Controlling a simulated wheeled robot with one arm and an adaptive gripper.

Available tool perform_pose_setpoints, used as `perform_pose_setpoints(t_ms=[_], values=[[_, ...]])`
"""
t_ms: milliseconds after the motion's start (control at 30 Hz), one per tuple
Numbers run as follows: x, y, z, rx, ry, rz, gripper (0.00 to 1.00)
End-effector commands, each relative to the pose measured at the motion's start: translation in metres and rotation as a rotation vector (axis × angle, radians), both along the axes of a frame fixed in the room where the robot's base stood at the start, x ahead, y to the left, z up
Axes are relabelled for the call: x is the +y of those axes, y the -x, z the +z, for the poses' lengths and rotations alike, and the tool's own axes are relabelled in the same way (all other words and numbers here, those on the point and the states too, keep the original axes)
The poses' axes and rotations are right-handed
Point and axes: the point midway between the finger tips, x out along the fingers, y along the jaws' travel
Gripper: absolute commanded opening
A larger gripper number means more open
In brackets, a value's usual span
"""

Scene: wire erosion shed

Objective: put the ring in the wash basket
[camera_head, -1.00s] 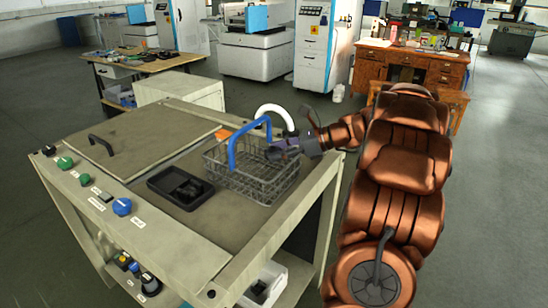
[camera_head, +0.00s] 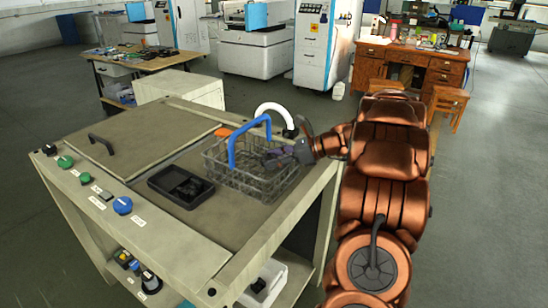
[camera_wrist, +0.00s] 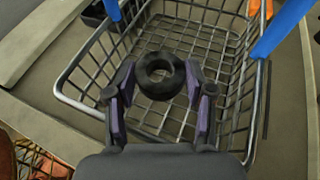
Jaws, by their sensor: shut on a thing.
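The wash basket (camera_head: 245,190) is a grey wire basket with a blue handle, standing on the bench top; its wire mesh also shows in the wrist view (camera_wrist: 85,103). The ring (camera_wrist: 159,75) is dark and thick, held between the purple-padded fingertips of my gripper (camera_wrist: 160,90). My gripper (camera_head: 275,158) is at the basket's right side in the head view, with its fingers reaching over or into the basket. The wire floor shows beneath the ring; the gap between them is hard to judge. I cannot make out the ring in the head view.
A black tray (camera_head: 181,187) with dark parts stands left of the basket. A white curved hose (camera_head: 272,108) rises behind it. An orange item (camera_head: 223,132) lies near the basket's back left. Labelled knobs line the bench's front edge, including a blue one (camera_head: 122,205).

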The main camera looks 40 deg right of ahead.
Motion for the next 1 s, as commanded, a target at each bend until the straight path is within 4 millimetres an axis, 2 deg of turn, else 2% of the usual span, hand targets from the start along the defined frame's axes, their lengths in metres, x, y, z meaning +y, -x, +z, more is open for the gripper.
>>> perform_pose_setpoints(t_ms=[433,467,500,700,1000], values=[[0.0,0.001,-0.011,0.004,0.002,0.001,0.08],[0.0,0.001,-0.012,0.005,0.002,0.001,0.55],[0.0,0.001,-0.013,0.006,0.002,0.002,0.6],[0.001,0.001,-0.015,0.009,0.001,0.003,0.78],[0.001,0.001,-0.016,0.011,-0.001,0.004,0.78]])
